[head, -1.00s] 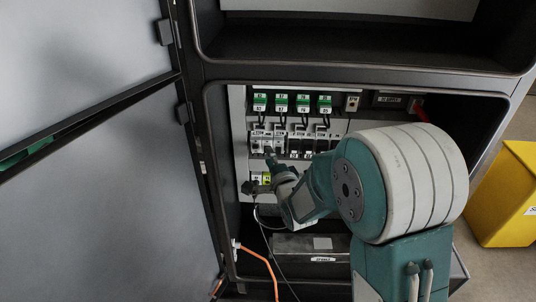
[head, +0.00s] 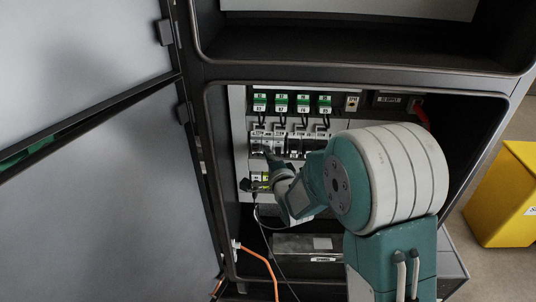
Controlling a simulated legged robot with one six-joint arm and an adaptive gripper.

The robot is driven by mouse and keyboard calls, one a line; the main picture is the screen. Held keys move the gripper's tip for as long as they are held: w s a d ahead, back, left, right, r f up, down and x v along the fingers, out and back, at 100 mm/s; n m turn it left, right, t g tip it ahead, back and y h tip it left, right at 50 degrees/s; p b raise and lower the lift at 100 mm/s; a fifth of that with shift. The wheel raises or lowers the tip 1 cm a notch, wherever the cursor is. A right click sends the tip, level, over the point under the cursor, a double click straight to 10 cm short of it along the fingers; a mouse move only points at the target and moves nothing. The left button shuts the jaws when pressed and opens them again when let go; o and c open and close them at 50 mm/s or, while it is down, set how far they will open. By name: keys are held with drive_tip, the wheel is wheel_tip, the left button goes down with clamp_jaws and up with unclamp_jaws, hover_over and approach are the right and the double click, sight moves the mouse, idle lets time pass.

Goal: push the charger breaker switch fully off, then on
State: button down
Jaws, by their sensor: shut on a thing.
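A row of breakers (head: 296,146) sits on the panel inside the open cabinet, below the green-labelled modules. The charger breaker appears to be among those at the left end of the row, but I cannot read the small labels. My gripper (head: 266,168) is at this left end, against the panel front, and looks small and dark. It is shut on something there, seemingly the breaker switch. The gripper and wrist hide the contact and part of the row, so I cannot tell the switch's position.
Several green-labelled modules (head: 282,103) with black wires sit above. An open grey door (head: 100,200) stands at left. A black cable and an orange cable (head: 262,258) hang below. A grey box (head: 300,247) lies at the cabinet bottom. A yellow bin (head: 505,195) stands at right.

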drive_tip(key=shift+w+f+n+t+y, duration=0.1)
drive_tip(key=shift+f+n+t+y, duration=0.45)
drive_tip(key=shift+t, duration=0.3)
drive_tip(key=shift+w+f+n+t+y, duration=0.1)
drive_tip(key=shift+f+n+t+y, duration=0.4)
drive_tip(key=shift+t, duration=0.35)
drive_tip(key=c, duration=0.7)
unclamp_jaws()
drive_tip(key=shift+c, duration=0.2)
drive_tip(key=shift+r, duration=0.1)
drive_tip(key=v, duration=1.2)
